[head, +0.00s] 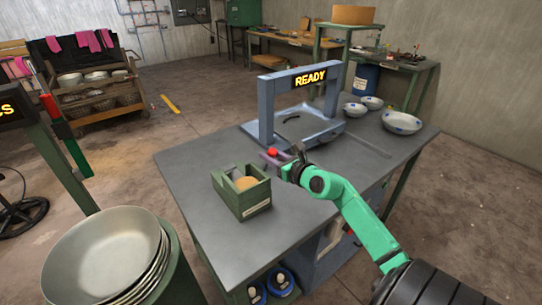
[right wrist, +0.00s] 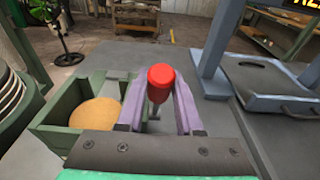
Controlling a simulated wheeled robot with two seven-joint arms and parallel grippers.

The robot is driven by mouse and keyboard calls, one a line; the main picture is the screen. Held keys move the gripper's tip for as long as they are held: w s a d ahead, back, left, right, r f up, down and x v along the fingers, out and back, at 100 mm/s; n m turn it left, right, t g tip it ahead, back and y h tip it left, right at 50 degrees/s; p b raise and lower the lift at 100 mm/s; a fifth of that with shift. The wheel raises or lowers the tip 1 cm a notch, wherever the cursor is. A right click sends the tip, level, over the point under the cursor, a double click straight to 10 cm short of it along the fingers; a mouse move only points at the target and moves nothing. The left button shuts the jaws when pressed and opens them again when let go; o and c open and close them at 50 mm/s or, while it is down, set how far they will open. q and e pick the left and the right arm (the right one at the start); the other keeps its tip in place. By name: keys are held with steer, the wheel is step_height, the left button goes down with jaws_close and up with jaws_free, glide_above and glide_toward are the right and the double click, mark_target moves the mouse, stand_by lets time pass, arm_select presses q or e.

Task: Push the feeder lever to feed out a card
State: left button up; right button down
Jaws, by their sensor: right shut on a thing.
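The feeder lever shows in the right wrist view as a red knob (right wrist: 160,76) on a short metal stem, between the two purple fingers of my right gripper (right wrist: 158,98). In the head view the red knob (head: 272,152) sits at my right gripper (head: 281,158), near the front of the blue frame (head: 267,108) with a lit READY sign (head: 310,77). My right gripper is shut on the lever. The lever's lower part is hidden. No card can be made out. My left gripper is not in view.
A green open box (head: 255,198) holding a round tan piece (head: 246,183) stands left of the right gripper on the grey table (head: 190,160). Bowls (head: 402,122) stand at the table's far right. A stack of large metal bowls (head: 105,250) is at front left.

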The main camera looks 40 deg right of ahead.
stand_by(0.3)
steer(key=shift+w+r, duration=0.25)
steer(key=shift+w+r+p, duration=0.25)
steer(key=shift+w+p, duration=0.15)
steer(key=shift+w, duration=0.4)
steer(key=shift+w+f, duration=0.1)
steer(key=shift+w, duration=0.15)
steer(key=w, duration=0.3)
steer(key=shift+r, duration=0.2)
